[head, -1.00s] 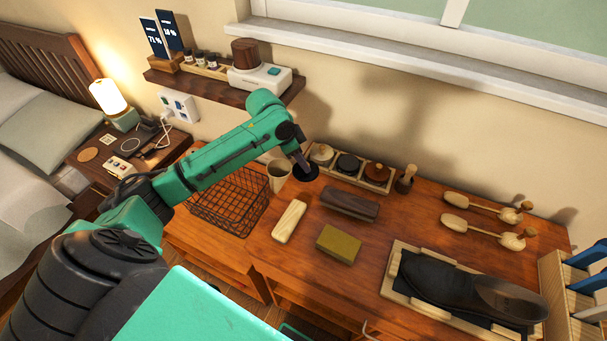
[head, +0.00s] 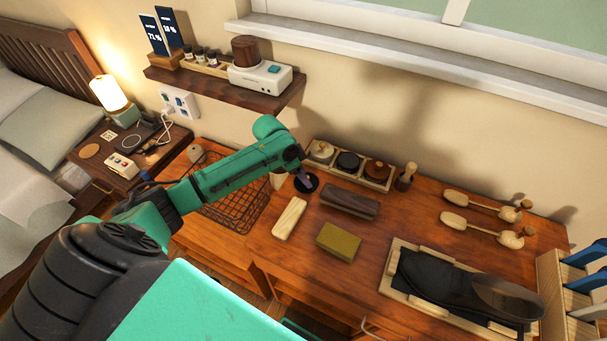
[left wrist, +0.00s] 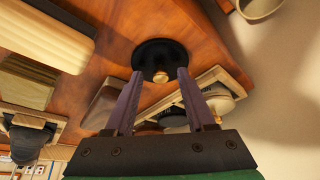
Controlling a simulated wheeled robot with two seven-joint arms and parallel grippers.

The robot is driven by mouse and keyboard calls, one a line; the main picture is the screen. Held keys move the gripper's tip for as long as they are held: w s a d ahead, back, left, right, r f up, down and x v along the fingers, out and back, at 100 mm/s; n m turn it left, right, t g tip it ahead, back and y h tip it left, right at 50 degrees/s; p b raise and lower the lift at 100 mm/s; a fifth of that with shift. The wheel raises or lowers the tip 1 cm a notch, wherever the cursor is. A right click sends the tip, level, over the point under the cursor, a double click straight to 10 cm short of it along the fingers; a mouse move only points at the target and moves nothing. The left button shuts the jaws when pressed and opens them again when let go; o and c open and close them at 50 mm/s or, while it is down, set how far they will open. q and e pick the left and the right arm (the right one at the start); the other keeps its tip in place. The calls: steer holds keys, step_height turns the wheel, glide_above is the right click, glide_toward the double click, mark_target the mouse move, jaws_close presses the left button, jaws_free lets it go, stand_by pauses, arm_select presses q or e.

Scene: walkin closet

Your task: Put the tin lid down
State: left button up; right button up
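The tin lid (head: 311,187) is a black disc with a small brass-coloured knob. It appears to lie flat on the wooden tabletop, left of the dark brush, and it shows from above in the left wrist view (left wrist: 152,50). My left gripper (head: 304,181) is right over the lid. In the left wrist view my two purple fingers (left wrist: 160,73) are spread on either side of the knob (left wrist: 160,77), with a gap on each side. The fingers hide part of the lid in the head view. My right gripper is out of view.
A tray of tins (head: 333,172) stands behind the lid. A dark brush (head: 350,203), a pale wooden block (head: 290,218) and an olive block (head: 338,242) lie nearby. A wire basket (head: 235,215) is at the left, a shoe (head: 440,280) at the right.

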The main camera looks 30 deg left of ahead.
arm_select(q)
steer(key=b+v, duration=0.1)
steer(key=v, duration=1.1)
